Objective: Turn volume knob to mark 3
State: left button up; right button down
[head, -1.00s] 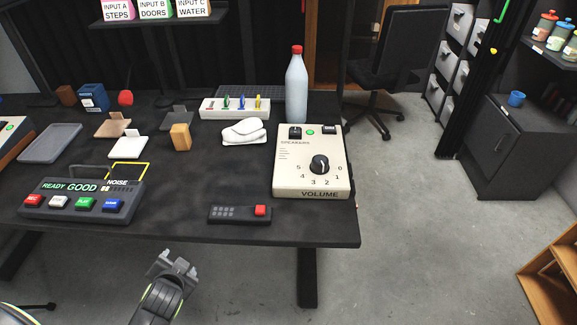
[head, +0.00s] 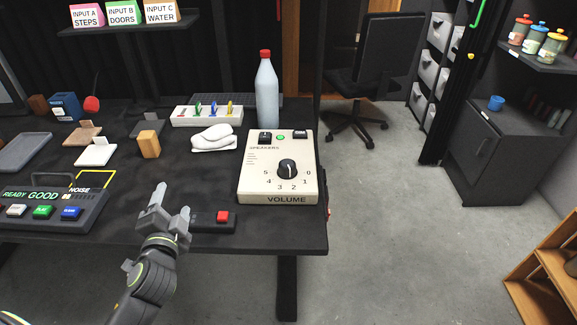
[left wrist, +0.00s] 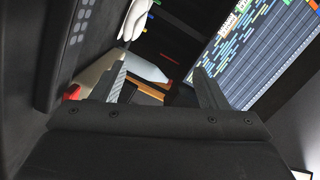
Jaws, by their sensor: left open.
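The volume box (head: 254,177) is cream coloured and stands near the right end of the dark table. Its black knob (head: 287,169) sits above the word VOLUME, with the numbers 0 to 5 around its lower side. The white line on the knob points roughly upward, away from the numbers. My left gripper (head: 171,209) is open and empty, left of the box and over the table's front edge by the dark remote. In the left wrist view the two fingers (left wrist: 160,88) are apart with nothing between them. My right gripper is not in view.
A dark remote with a red button (head: 222,216) lies in front of the box, partly behind my gripper. A white bottle (head: 266,92) stands behind the box. A button panel (head: 45,208) is at the left.

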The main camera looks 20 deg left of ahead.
pick_arm(q)
jog(key=w+d+r+m+t+h, duration=0.2)
jog(key=w+d+r+m+h, duration=0.25)
jog(key=m+h, duration=0.4)
jog(key=w+d+r+m+t+h, duration=0.3)
jog(key=w+d+r+m+h, duration=0.15)
jog(key=m, duration=0.75)
jog(key=m+g+h, duration=0.3)
jog(key=m+g, duration=0.8)
jog(key=m, duration=0.4)
send_near(282, 165)
jog(key=x, duration=0.4)
jog(key=shift+s+d+p, duration=0.15)
jog(key=shift+s+p, duration=0.05)
jog(key=shift+p, duration=0.1)
jog(key=x, duration=0.6)
jog(key=shift+w+f, duration=0.15)
jog(key=shift+w, duration=0.2)
jog(key=shift+w+d+f, duration=0.25)
jog(key=shift+w+d, duration=0.2)
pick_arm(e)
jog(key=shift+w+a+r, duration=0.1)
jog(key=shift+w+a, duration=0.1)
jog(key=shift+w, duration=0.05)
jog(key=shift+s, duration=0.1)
